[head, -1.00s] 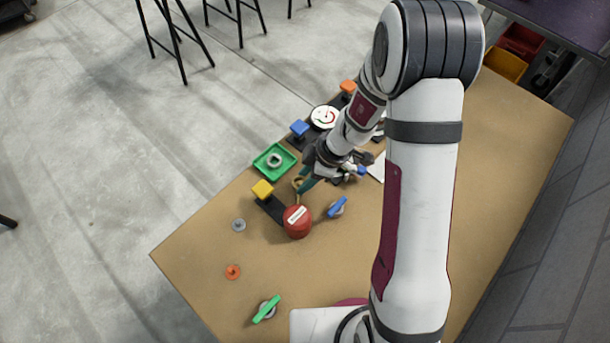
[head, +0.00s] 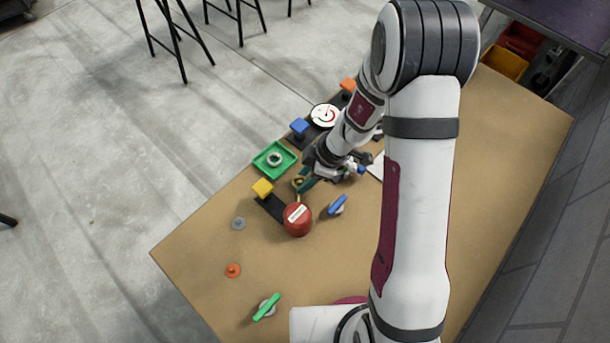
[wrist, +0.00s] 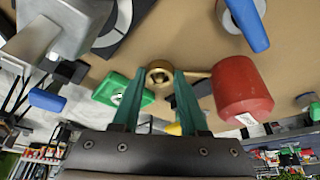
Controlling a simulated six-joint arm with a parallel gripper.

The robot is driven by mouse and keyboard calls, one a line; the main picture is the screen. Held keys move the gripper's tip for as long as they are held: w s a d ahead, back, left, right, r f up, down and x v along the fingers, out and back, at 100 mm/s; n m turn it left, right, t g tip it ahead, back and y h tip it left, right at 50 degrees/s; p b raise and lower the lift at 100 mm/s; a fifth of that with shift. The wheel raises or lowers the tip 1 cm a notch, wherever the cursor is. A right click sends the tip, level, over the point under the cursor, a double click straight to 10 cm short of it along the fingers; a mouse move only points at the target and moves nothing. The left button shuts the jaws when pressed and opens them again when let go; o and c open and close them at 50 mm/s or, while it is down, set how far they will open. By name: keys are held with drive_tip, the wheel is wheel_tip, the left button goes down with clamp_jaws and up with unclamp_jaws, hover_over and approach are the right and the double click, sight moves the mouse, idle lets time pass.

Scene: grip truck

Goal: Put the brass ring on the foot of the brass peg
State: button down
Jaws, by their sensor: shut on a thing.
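My gripper (wrist: 158,78) has two teal fingers and is shut on the brass ring (wrist: 160,66), which sits between the fingertips. In the head view, my gripper (head: 303,182) is low over the table, between the yellow-topped block and the blue-handled knob. A thin brass-coloured bar (wrist: 196,75) runs from beside the ring toward the red cylinder in the wrist view. It looks like the brass peg, but its foot is hard to make out. I cannot tell whether the ring is around the peg or only beside it.
The red cylinder (head: 298,220) stands close to my fingers, with the yellow-topped block (head: 262,188) to their left. A green tray (head: 261,166) holds a grey ring. The blue-handled knob (head: 337,206) is to the right.

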drive_tip(key=shift+f, duration=0.1)
drive_tip(key=shift+c, duration=0.2)
unclamp_jaws()
drive_tip(key=shift+r, duration=3.75)
drive_tip(key=s+d+r+m+h, duration=0.1)
drive_tip(key=s+d+r+m, duration=0.1)
drive_tip(key=s+r+m, duration=0.4)
drive_tip(key=s+d+r+m+h, duration=0.1)
drive_tip(key=s+d+r+m, duration=0.2)
drive_tip(key=s+r+m, duration=0.4)
drive_tip(key=s+m, duration=0.8)
drive_tip(key=m, duration=0.1)
drive_tip(key=shift+s+r+g+h, duration=0.3)
drive_tip(key=shift+s+g+h, duration=0.05)
drive_tip(key=shift+g+h, duration=0.05)
